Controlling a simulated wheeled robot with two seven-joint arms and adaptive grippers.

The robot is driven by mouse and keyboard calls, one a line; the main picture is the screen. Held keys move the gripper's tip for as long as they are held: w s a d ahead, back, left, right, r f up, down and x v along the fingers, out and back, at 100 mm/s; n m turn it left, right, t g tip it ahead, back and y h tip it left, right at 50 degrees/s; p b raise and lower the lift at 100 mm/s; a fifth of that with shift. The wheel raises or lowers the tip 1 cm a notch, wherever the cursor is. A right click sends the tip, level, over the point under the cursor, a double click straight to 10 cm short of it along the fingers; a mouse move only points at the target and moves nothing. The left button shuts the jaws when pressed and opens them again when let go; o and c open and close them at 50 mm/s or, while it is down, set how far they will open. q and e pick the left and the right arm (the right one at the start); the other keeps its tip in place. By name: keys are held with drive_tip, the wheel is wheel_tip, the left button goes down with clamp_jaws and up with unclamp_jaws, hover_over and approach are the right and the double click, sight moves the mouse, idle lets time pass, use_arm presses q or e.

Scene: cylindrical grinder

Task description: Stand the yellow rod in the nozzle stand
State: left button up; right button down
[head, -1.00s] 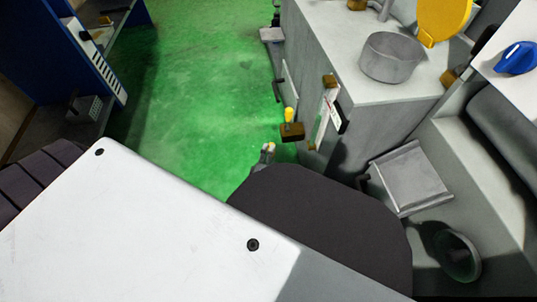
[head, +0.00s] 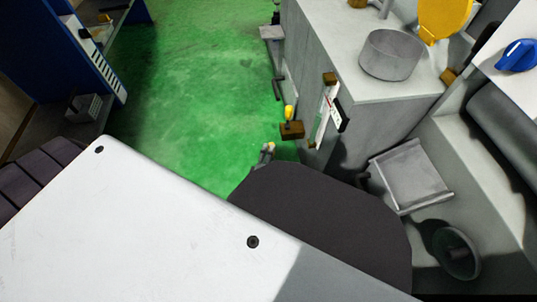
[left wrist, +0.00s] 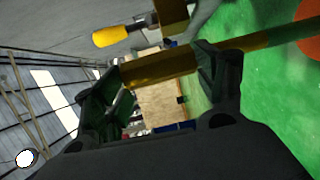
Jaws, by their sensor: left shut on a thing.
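My left gripper (left wrist: 158,72) is shut on the yellow rod (left wrist: 160,68), which lies across between its two fingers in the left wrist view. The rod looks brassy and slanted in that picture, and a thinner length runs out past the right finger to the right edge. In the head view I cannot make out the rod or the gripper for certain; my own white and dark parts cover the lower area. I cannot clearly identify the nozzle stand in either view. My right gripper is not in view.
A brown block (head: 292,131) with a yellow-tipped piece (head: 289,113) is beside the grey machine cabinet (head: 375,125). A round metal pan (head: 391,55) sits on its top. A blue cabinet (head: 75,50) stands at left. The green floor (head: 200,80) between is mostly clear.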

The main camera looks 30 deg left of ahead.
use_arm(q)
drive_tip(key=o, duration=1.2)
drive_tip(key=shift+s, duration=0.2)
drive_tip(key=shift+v, duration=3.55)
drive_tip(key=shift+d, duration=0.15)
